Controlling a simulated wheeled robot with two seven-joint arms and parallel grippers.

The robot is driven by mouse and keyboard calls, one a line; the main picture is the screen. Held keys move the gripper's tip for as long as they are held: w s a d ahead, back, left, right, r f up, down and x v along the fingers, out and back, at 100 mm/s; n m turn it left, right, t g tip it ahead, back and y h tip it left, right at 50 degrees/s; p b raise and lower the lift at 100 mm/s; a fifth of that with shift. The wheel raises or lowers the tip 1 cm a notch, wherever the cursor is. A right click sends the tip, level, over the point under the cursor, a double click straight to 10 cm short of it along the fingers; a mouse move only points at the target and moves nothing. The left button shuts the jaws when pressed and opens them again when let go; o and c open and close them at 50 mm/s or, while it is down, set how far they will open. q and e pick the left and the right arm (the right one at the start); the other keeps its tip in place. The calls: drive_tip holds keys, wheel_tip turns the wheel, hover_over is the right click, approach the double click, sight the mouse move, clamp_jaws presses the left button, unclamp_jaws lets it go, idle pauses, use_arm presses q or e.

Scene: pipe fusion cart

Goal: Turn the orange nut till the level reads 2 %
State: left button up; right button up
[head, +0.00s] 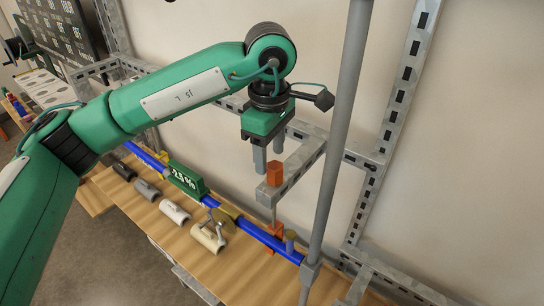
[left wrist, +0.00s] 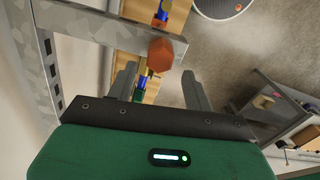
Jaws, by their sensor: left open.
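The orange nut (head: 274,174) sits upright on top of a grey metal bracket arm (head: 297,168). It also shows in the left wrist view (left wrist: 161,52), just beyond the fingertips and between their lines. My left gripper (head: 269,161) points down, open and empty, with its fingers close above and beside the nut; I cannot tell whether they touch it. Its two fingers stand apart in the left wrist view (left wrist: 159,70). A green level display (head: 187,179) on the blue pipe seems to read 2.5 %, in small digits. My right gripper is not in view.
The blue pipe (head: 252,231) runs along the wooden bench (head: 152,216). Several short pipe pieces, among them a cream one (head: 207,238), lie in front of it. A grey upright pole (head: 340,130) stands close right of the nut. Slotted metal framing (head: 385,120) lines the wall.

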sight(271, 164)
use_arm(q)
drive_tip(key=f, duration=0.1)
drive_tip(key=f+p, duration=0.1)
drive_tip(key=f, duration=0.1)
drive_tip(key=shift+d, duration=0.2)
drive_tip(key=shift+f, duration=0.25)
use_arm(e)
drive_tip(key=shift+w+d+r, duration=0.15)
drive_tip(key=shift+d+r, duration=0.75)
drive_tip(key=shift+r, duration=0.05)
